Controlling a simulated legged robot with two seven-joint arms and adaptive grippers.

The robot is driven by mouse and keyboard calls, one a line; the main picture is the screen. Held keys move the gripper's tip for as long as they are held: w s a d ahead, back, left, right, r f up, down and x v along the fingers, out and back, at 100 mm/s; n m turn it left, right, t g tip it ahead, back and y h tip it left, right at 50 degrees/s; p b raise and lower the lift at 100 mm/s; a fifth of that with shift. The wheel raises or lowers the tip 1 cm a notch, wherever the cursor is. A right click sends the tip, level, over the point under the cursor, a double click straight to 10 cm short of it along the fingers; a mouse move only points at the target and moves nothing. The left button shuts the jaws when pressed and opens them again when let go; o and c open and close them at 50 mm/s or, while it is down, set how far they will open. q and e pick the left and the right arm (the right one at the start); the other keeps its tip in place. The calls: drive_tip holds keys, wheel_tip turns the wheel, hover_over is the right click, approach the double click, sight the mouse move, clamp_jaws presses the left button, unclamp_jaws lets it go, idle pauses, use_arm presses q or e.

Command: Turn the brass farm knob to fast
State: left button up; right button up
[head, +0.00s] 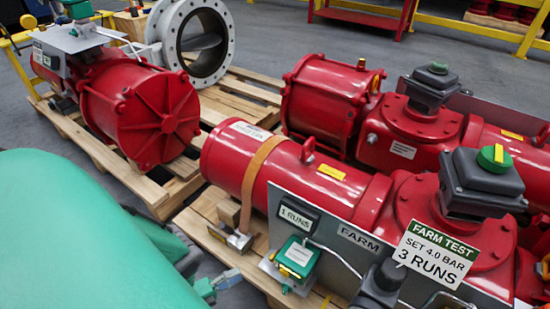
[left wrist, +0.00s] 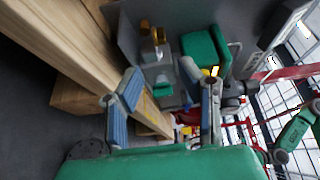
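A small brass knob (left wrist: 158,37) shows at the top of the left wrist view, on a grey metal fitting beside a green box (left wrist: 205,50). In the head view the green box (head: 297,257) is on the grey FARM panel (head: 358,238), and a small metal fitting (head: 238,240) sticks out to its left. I cannot read the knob's setting. My left gripper (left wrist: 170,92) has its two fingers apart with nothing held, short of the fitting. In the head view only the tips of my left gripper (head: 217,284) show, below the fitting.
The panel carries a "1 RUNS" counter (head: 297,217) and a sign (head: 437,252) reading "FARM TEST, SET 4.0 BAR, 3 RUNS". Red actuators (head: 330,100) lie on wooden pallets (head: 245,95). A wooden beam (left wrist: 65,55) runs close to my left gripper's side.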

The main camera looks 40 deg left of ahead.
sight(270, 257)
use_arm(q)
drive_tip(key=b+x, duration=0.1)
drive_tip(key=x, duration=1.1)
drive_tip(key=shift+w+d+b, duration=0.15)
drive_tip(key=shift+w+b, duration=0.1)
drive_tip(key=shift+b, duration=0.05)
clamp_jaws()
